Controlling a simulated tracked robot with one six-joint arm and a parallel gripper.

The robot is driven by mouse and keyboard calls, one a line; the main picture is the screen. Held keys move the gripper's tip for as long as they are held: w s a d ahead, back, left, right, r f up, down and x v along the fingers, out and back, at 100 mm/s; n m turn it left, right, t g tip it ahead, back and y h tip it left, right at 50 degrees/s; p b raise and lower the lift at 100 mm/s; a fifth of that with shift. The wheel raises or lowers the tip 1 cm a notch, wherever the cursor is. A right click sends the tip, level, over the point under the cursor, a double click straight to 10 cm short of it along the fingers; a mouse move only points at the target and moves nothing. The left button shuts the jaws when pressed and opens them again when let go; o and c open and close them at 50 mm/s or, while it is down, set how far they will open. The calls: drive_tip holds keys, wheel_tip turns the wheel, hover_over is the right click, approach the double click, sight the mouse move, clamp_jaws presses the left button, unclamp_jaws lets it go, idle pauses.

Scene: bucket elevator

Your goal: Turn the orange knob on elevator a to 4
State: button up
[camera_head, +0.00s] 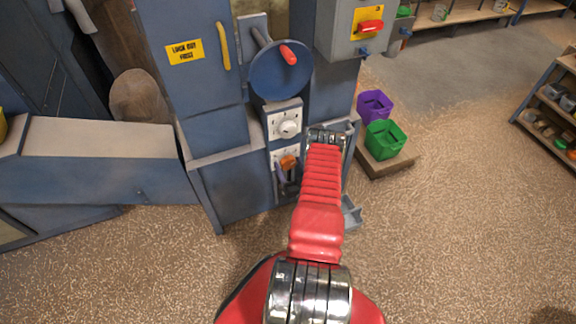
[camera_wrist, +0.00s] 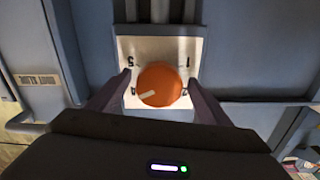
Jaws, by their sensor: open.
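The orange knob (camera_wrist: 161,84) sits on a white dial plate (camera_wrist: 160,46) on the blue machine. Its pale pointer mark points left and slightly down in the wrist view. A 5 shows at the plate's upper left and a 1 at the upper right. The marks at the left and right sides are partly hidden or too small to read surely. My gripper (camera_wrist: 158,80) is open, with one finger on each side of the knob; I cannot tell whether they touch it. In the head view the orange knob (camera_head: 288,163) shows just above my dark fingers (camera_head: 287,180).
A white dial (camera_head: 287,125) is above the orange knob. A blue wheel with a red handle (camera_head: 288,55) is higher up. A purple bin (camera_head: 374,105) and a green bin (camera_head: 385,139) stand at the right.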

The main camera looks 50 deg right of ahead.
drive_tip(key=shift+w+d, duration=0.25)
drive_tip(key=shift+w, duration=0.1)
drive_tip(key=c, duration=1)
drive_tip(key=shift+c, duration=0.2)
drive_tip(key=shift+n, duration=0.4)
drive_tip(key=shift+a, duration=0.1)
drive_tip(key=o, duration=1)
drive_tip(key=shift+o, duration=0.2)
